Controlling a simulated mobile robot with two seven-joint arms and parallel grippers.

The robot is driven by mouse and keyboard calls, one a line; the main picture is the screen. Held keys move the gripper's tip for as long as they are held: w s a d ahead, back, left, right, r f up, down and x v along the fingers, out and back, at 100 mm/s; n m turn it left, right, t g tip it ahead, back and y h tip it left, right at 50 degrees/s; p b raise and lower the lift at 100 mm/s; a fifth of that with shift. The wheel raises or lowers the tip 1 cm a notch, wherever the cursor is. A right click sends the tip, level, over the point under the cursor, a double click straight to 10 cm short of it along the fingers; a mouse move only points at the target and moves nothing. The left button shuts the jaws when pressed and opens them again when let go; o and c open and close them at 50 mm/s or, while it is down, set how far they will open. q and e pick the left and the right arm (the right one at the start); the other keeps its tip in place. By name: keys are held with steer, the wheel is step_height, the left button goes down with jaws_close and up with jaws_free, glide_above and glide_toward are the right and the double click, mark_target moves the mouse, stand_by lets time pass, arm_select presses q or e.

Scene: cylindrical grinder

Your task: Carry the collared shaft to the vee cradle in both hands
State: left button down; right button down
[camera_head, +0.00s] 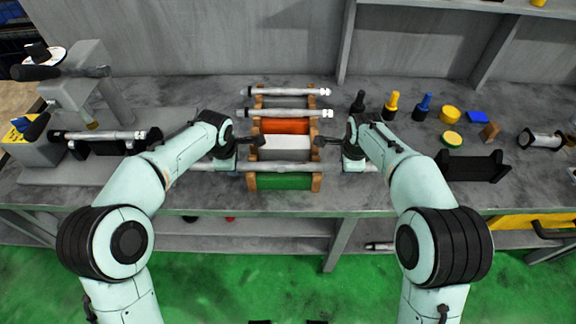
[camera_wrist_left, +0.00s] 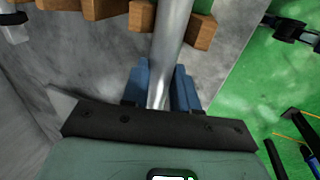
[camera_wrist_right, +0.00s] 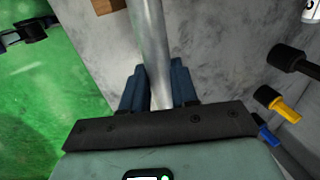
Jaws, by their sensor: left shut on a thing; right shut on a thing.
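The long grey shaft (camera_head: 285,167) lies level across the front of the wooden rack (camera_head: 252,181). I cannot tell whether it touches the rack, and I make out no collar. My left gripper (camera_head: 232,166) is shut on it left of the rack; the left wrist view shows the shaft (camera_wrist_left: 172,45) between blue fingers. My right gripper (camera_head: 350,165) is shut on it right of the rack; the right wrist view also shows the shaft (camera_wrist_right: 150,45) between the fingers. An empty black cradle with raised ends, seemingly the vee cradle (camera_head: 472,167), stands on the bench at the right.
Two more shafts (camera_head: 285,91) lie on the rack behind. Black, yellow and blue plugs (camera_head: 393,105) and small parts stand right of it. A machine (camera_head: 85,100) with another shaft (camera_head: 100,135) is at the left. The bench's front edge runs just before the rack.

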stand_by(0.4)
